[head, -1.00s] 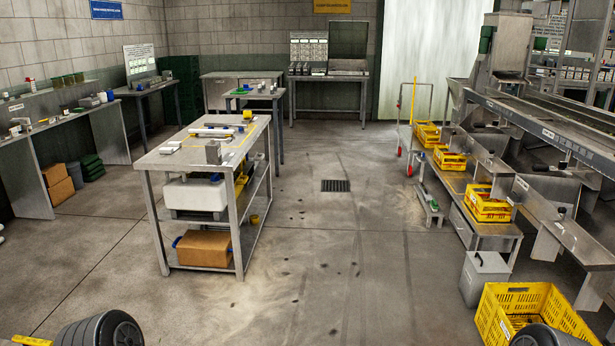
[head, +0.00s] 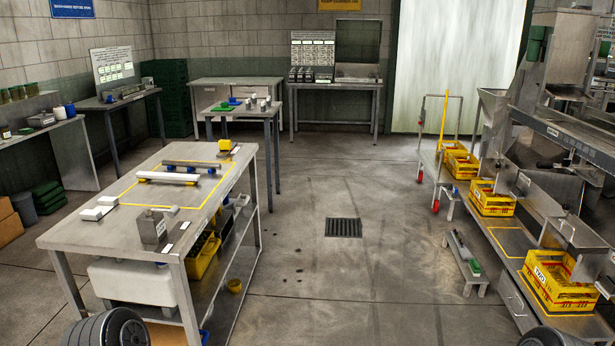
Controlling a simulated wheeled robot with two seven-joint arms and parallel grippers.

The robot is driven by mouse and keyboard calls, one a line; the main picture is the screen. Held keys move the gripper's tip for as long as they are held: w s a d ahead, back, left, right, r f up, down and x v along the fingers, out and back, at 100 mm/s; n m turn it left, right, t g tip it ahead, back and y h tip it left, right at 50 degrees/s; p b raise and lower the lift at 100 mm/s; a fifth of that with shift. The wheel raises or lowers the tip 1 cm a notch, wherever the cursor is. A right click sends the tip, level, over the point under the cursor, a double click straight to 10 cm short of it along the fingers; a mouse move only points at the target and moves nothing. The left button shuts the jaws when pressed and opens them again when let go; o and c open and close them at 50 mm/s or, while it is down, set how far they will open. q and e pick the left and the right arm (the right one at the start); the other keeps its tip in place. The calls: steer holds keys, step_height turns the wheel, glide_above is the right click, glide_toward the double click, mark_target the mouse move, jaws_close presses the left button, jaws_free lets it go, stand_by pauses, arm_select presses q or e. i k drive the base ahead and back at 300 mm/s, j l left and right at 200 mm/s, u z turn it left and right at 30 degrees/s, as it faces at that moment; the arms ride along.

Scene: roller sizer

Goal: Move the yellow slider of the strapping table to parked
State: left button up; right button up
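A steel table (head: 80,234) with a yellow outlined rectangle on its top stands left of centre; it may be the strapping table, but I cannot read a label. A white bar (head: 168,178) and a grey bar (head: 192,164) with small blue and yellow parts lie within the outline. A small yellow block (head: 225,145) is at the table's far right corner. I cannot tell which small yellow part is the slider, or its position. Neither gripper shows in the head view.
A grey box-shaped device (head: 152,228) and white blocks (head: 99,211) are on the same table. A smaller table (head: 240,112) stands behind it. Open floor with a drain grate (head: 343,228) lies to its right. Yellow crates (head: 556,283) line the machine at right.

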mark_target(224, 144)
steer(key=i+u, duration=0.2)
steer(key=i, duration=0.35)
steer(key=i+l+u, duration=0.2)
steer(key=i, duration=0.3)
steer(key=i+l+u, duration=0.15)
steer(key=i, duration=0.35)
steer(key=i+l+u, duration=0.2)
steer(key=i+l, duration=0.2)
steer(key=i+l+u, duration=0.2)
steer(key=i+l, duration=0.15)
steer(key=i, duration=0.25)
steer(key=i+z, duration=0.35)
steer(key=i, duration=0.15)
steer(key=i+z, duration=0.4)
steer(key=i, duration=0.1)
